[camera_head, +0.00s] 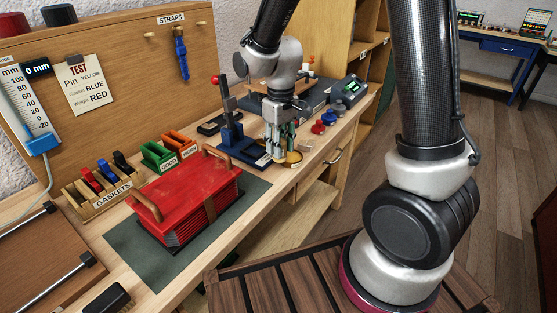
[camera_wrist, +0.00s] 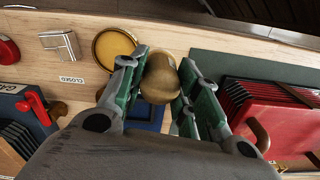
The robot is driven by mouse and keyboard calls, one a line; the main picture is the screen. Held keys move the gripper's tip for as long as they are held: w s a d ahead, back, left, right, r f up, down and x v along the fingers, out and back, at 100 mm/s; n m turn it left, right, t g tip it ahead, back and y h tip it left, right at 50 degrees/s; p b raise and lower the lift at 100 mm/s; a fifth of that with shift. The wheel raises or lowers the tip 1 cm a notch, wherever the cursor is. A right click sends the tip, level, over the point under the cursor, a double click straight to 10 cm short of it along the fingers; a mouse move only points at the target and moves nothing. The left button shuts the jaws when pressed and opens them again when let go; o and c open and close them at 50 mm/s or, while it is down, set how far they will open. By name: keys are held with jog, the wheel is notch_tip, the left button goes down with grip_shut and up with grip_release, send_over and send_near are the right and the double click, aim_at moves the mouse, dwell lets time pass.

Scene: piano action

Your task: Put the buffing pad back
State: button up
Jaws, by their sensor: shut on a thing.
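My gripper (camera_head: 282,143) is shut on a rounded tan-brown knob, which I take to be the buffing pad (camera_wrist: 159,79). In the wrist view it sits between the green-lined fingers (camera_wrist: 160,88). Its underside is hidden there, and in the head view the fingers mostly hide it. A round gold-rimmed dish (camera_wrist: 114,45) lies on the bench just beside the held pad; it also shows in the head view (camera_head: 294,158), right by the fingertips. I cannot tell whether the pad touches anything below.
A blue press (camera_head: 236,143) with a red-knobbed lever stands left of my gripper. A red bellows instrument (camera_head: 186,195) lies on a green mat (camera_head: 133,247). Red and blue knobbed pieces (camera_head: 318,127) stand to the right. A "CLOSED" label (camera_wrist: 71,80) is beside the dish.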

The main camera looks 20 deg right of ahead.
jog(key=shift+f, duration=2.65)
jog(key=shift+f, duration=0.1)
jog(key=o, duration=1)
jog(key=shift+c, duration=0.2)
notch_tip(320, 180, up, 12)
jog(key=shift+f, duration=0.2)
jog(key=shift+d+r, duration=0.15)
jog(key=shift+r, duration=0.4)
jog(key=s+d+r+m+t, duration=0.2)
jog(key=s+d+r, duration=0.4)
jog(key=s, duration=0.3)
jog(key=s+d+r+m+t, duration=0.2)
jog(key=s+d+r+m, duration=0.1)
jog(key=s+d+r, duration=0.3)
jog(key=s+d, duration=0.2)
jog(key=s, duration=0.2)
jog(key=shift+d, duration=0.25)
